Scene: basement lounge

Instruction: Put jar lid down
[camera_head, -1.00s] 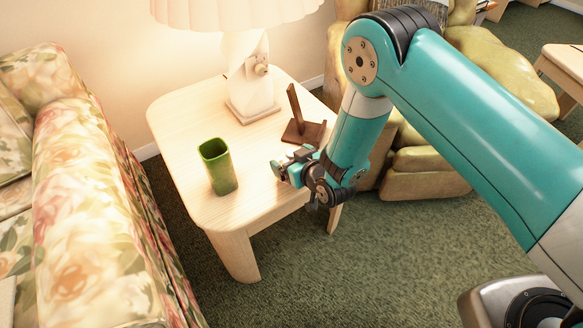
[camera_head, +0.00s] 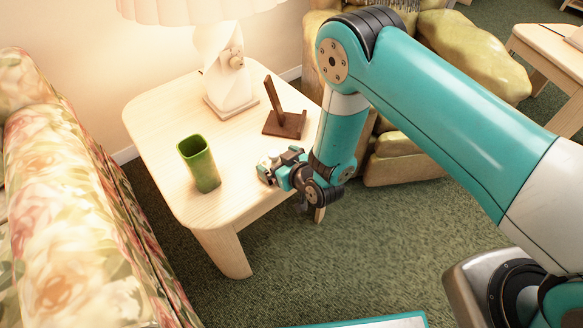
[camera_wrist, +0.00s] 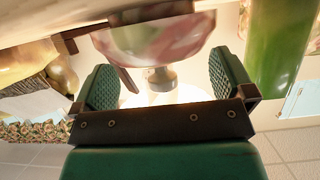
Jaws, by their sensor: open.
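My gripper (camera_head: 268,170) is at the right front edge of the wooden side table (camera_head: 160,125), low over its top. In the wrist view, its two green fingers (camera_wrist: 165,85) are spread apart. A rounded pink, white and green piece, seemingly the jar lid (camera_wrist: 155,38), lies at the table surface, between and just beyond the fingers. A gap shows between it and the right finger; contact on the left is unclear. I cannot make out the lid in the head view, where the gripper covers that spot.
A green cup (camera_head: 199,165) stands left of my gripper. A brown wooden stand (camera_head: 284,122) and a white lamp (camera_head: 228,85) are behind it. A floral sofa (camera_head: 60,220) is at the left, a yellowish armchair (camera_head: 470,50) behind.

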